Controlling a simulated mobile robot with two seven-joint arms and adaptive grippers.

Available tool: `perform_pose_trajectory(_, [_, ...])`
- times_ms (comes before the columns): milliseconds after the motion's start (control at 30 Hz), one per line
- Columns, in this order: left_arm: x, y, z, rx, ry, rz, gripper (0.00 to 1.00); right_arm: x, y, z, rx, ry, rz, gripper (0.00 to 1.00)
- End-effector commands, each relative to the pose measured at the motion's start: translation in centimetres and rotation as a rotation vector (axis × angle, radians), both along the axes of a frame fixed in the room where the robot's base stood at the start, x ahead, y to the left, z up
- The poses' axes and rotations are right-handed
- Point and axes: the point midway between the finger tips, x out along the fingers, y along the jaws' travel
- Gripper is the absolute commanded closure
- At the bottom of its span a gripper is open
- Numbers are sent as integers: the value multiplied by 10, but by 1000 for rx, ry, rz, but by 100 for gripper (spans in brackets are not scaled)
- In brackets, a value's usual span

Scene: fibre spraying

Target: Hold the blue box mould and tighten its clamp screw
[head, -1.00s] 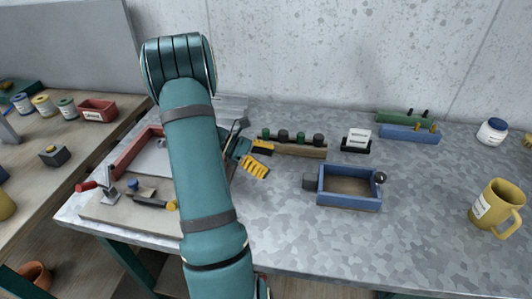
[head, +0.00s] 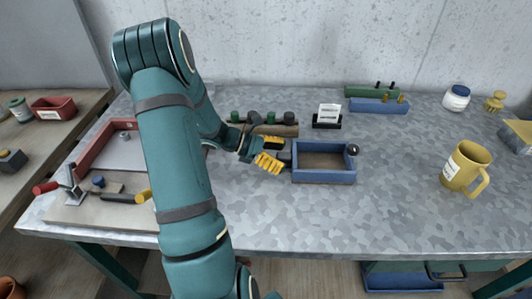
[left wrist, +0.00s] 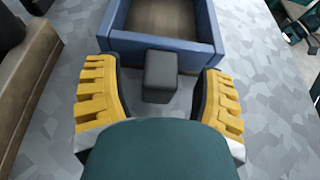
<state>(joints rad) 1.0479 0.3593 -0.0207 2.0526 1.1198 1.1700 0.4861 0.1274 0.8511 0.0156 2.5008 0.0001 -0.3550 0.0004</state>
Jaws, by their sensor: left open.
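The blue box mould (head: 325,177) stands on the grey table, open at the top, with a brown inside. A dark block (left wrist: 160,76) juts from its near wall in the left wrist view. A dark round knob (head: 352,150), seemingly the clamp screw, sits at its right end in the head view. My left gripper (head: 270,154) is open at the box's left end. Its yellow fingers (left wrist: 160,97) stand on either side of the dark block, with gaps showing on both sides. My right gripper is not seen.
A wooden rack with dark-capped items (head: 284,130) stands close behind my left gripper. A card holder (head: 327,117) and a blue block (head: 379,105) are farther back. A yellow mug (head: 465,166) stands to the right. The table in front of the mould is clear.

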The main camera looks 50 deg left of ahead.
Motion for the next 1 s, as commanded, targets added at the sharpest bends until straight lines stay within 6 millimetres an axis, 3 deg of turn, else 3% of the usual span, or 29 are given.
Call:
perform_pose_trajectory(467, [8,-7,-4,0,0,-1,30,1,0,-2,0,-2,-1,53])
perform_pose_trajectory(667, [8,-7,-4,0,0,-1,100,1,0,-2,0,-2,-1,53])
perform_pose_trajectory(867, [8,-7,-4,0,1,-1,100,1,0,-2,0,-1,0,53])
perform_pose_trajectory(900, [8,-7,-4,0,1,-1,100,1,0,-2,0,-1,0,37])
perform_pose_trajectory(1000, [8,-7,-4,0,1,-2,100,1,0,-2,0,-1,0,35])
